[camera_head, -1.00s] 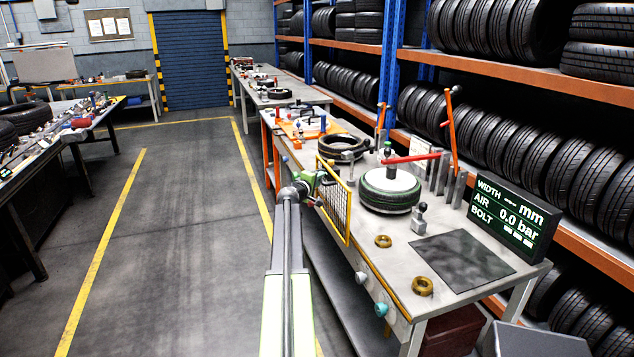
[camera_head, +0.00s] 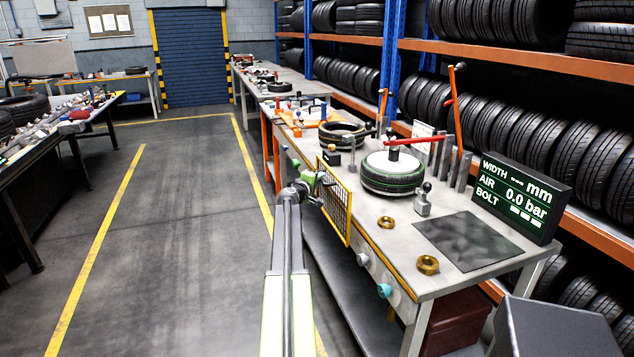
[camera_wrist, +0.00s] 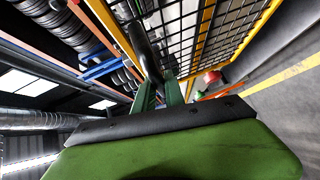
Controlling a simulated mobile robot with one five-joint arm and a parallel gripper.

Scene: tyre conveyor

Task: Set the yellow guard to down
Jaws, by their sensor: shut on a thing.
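The yellow guard (camera_head: 336,203) is a yellow-framed black mesh panel standing upright along the front edge of the near bench. In the wrist view its mesh and yellow frame (camera_wrist: 201,58) fill the upper middle and right. My gripper (camera_head: 314,184) is at the guard's upper left side, on the aisle side of the bench. In the wrist view my gripper (camera_wrist: 160,90) has its green fingers closed around the dark handle (camera_wrist: 143,48) of the guard. The exact contact is partly hidden in the head view.
On the bench (camera_head: 385,240) behind the guard are a tyre on a turntable (camera_head: 392,183), a red lever (camera_head: 412,141), brass nuts (camera_head: 428,265) and a display (camera_head: 517,196). Tyre racks (camera_head: 500,160) stand behind. The aisle floor (camera_head: 190,220) to the left is clear.

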